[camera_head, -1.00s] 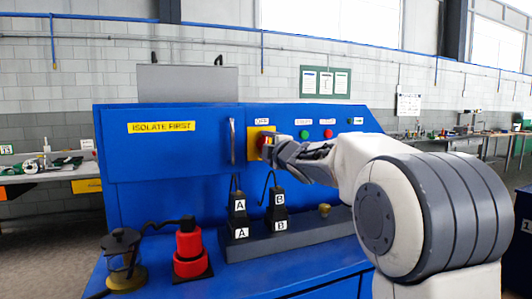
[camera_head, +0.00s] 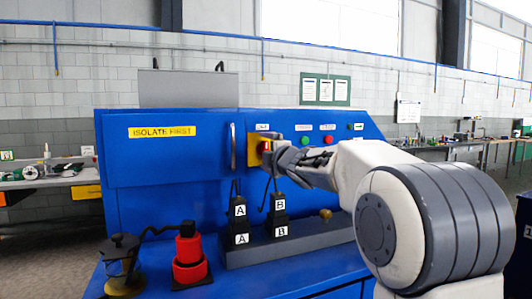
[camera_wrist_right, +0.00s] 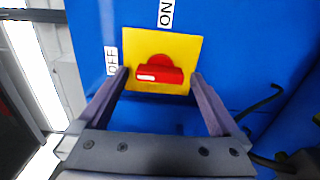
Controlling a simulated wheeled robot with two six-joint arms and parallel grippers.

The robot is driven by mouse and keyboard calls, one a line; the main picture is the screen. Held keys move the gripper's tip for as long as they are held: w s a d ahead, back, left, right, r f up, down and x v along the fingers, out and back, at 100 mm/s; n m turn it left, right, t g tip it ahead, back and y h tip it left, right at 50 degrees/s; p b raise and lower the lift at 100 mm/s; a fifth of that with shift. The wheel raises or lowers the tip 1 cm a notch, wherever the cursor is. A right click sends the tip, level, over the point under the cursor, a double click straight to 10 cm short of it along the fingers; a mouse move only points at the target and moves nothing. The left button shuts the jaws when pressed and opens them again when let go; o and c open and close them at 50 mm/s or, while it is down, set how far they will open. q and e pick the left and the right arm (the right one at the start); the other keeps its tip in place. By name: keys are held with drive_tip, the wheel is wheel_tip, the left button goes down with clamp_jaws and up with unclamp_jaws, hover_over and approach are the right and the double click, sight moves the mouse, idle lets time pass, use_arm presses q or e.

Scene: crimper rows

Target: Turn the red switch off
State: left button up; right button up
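The red switch (camera_wrist_right: 160,71) sits on a yellow plate (camera_wrist_right: 186,44) on the blue panel. In the right wrist view its bar lies level, with the white mark at the left end, on the side of the OFF label (camera_wrist_right: 111,60). The ON label (camera_wrist_right: 166,13) is above the plate in that view. My right gripper (camera_wrist_right: 159,77) is open, one finger on each side of the switch with gaps showing. In the head view the right gripper (camera_head: 276,148) is just right of the yellow plate (camera_head: 252,150) and partly hides the switch (camera_head: 266,147). My left gripper is out of view.
Green (camera_head: 305,141) and red (camera_head: 328,140) buttons are right of the plate. A vertical handle (camera_head: 233,146) is to its left.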

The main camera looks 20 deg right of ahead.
drive_tip(key=shift+s, duration=0.1)
drive_tip(key=s, duration=1)
drive_tip(key=shift+s+d+b, duration=0.15)
drive_tip(key=shift+b, duration=0.15)
